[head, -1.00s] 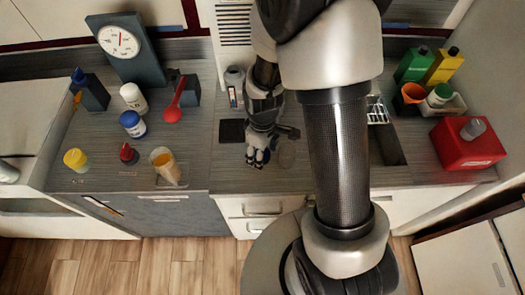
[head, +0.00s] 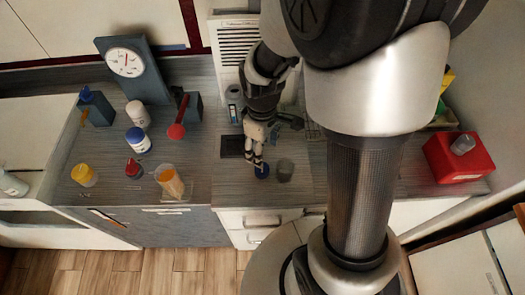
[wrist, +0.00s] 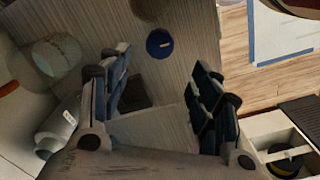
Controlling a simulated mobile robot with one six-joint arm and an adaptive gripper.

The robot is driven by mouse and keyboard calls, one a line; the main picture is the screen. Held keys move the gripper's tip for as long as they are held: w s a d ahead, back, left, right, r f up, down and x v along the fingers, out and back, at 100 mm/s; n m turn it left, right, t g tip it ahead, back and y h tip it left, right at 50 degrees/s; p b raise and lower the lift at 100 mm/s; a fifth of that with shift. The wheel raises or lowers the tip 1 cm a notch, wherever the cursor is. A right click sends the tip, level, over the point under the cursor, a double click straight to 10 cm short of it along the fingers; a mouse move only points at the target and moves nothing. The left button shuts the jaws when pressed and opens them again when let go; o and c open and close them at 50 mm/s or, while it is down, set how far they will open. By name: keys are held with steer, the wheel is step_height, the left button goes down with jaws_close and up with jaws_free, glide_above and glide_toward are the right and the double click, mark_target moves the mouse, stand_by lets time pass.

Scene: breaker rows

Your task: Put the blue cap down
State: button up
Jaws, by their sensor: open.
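The blue cap (head: 262,171) lies on the grey counter, just at the fingertips of my gripper (head: 257,163) in the head view. In the wrist view the blue cap (wrist: 160,43) is a round blue disc with a small pale mark, lying flat on the counter beyond and between the fingers. My gripper (wrist: 161,65) is open and nothing is between its fingers. The cap looks clear of both fingers in the wrist view.
A small clear cup (head: 285,170) stands close to the right of the cap. A dark square pad (head: 232,147) lies behind left. Bottles, including a white one with a blue lid (head: 138,140), and a beaker (head: 169,181) stand left. A red container (head: 459,157) is far right.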

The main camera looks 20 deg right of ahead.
steer(key=s+r+m+t, duration=0.2)
steer(key=s+r+m, duration=0.2)
steer(key=s+r, duration=0.3)
steer(key=s+r+m+t, duration=0.2)
steer(key=s+r+m, duration=0.2)
steer(key=s+r, duration=0.3)
step_height(320, 180, up, 6)
steer(key=shift+a+f+t, duration=0.1)
steer(key=shift+a+t, duration=0.2)
